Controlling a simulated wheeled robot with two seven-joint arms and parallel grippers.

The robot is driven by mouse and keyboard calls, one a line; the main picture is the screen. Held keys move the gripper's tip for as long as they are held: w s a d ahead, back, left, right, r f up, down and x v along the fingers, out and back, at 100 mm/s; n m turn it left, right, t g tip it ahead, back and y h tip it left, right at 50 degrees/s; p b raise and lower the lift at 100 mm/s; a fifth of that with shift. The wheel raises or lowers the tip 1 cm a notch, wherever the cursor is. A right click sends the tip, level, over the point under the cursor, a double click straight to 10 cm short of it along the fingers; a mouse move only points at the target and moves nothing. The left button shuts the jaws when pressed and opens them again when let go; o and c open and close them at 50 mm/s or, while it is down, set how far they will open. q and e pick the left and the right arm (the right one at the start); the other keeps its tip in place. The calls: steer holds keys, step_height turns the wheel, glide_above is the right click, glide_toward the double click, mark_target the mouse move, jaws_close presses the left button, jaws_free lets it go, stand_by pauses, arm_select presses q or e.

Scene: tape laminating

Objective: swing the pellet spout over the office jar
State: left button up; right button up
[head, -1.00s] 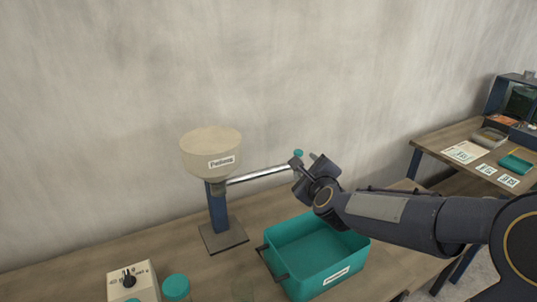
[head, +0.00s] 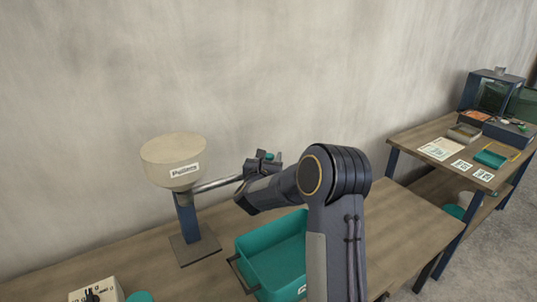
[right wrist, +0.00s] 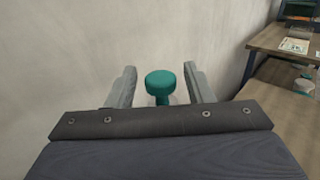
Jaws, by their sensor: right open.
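The cream pellet hopper (head: 174,162), labelled "Pellets", stands on a blue post above a dark base plate. Its metal spout (head: 216,184) points right over the bench, and a teal knob (head: 269,156) shows at its far end. My right gripper (head: 263,161) is at that end. In the right wrist view the knob (right wrist: 160,82) stands between the open fingers of the gripper (right wrist: 160,70), with a gap on each side. A teal round lid (head: 139,297) is cut off at the bottom edge; I cannot tell whether it belongs to the office jar. My left gripper is not in view.
A teal bin (head: 272,252) stands on the bench below my right arm, partly hidden by it. A cream dial box (head: 97,291) is at the lower left. A second table (head: 430,172) at the right holds trays and cards. The wall is close behind the hopper.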

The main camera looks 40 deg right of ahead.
steer(key=shift+w+d, duration=0.2)
steer(key=shift+d, duration=0.05)
jaws_close()
